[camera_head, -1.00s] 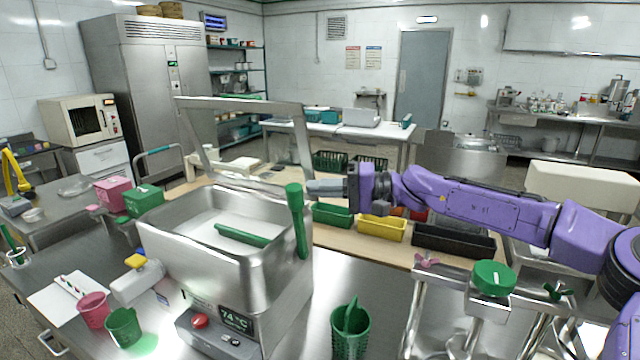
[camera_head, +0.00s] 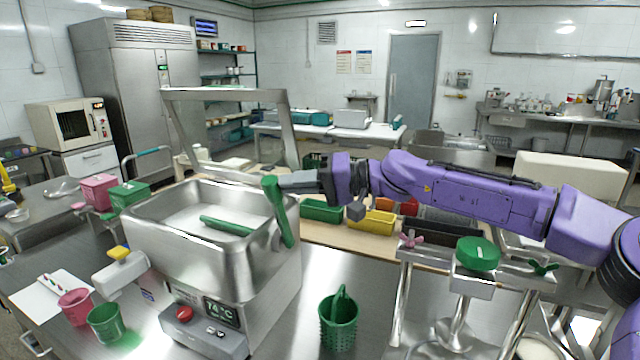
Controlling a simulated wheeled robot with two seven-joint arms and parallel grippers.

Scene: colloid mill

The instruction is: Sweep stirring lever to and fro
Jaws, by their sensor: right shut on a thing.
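The stirring lever (camera_head: 279,211) is a green bar on the right side of the steel vat machine (camera_head: 200,262). It is tilted, with its top leaning left. My right gripper (camera_head: 284,182) reaches in from the right and is shut on the lever near its top. A green paddle bar (camera_head: 226,226) lies across the inside of the vat. My left gripper is not in view.
A green perforated basket (camera_head: 338,322) stands on the steel table right of the machine. A clamp stand with a green knob (camera_head: 477,253) is farther right. Pink (camera_head: 75,306) and green (camera_head: 104,322) cups stand at the front left. A steel frame (camera_head: 226,95) rises behind the vat.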

